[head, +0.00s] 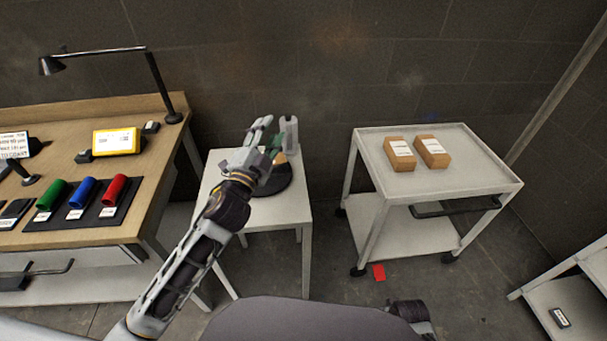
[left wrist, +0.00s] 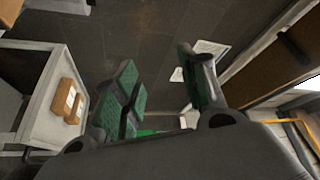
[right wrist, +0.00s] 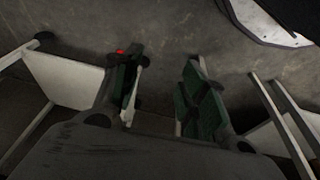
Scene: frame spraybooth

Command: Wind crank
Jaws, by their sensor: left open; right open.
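A dark round device (head: 279,184), which may be the crank's base, sits on a small white table (head: 294,208). A small tan patch shows at its top. My left gripper (head: 274,136) is open in front of it in the head view and hides much of it, so I cannot make out a crank handle or tell whether they touch. In the left wrist view, the left gripper's green-padded fingers (left wrist: 165,90) are spread with nothing between them. My right gripper (right wrist: 160,92) is open and empty above the grey floor in the right wrist view.
A wooden workbench (head: 150,180) with a lamp, a yellow-framed display and coloured rolls stands at left. A white cart (head: 455,175) with two brown boxes (head: 415,153) stands at right. A dark wall is behind.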

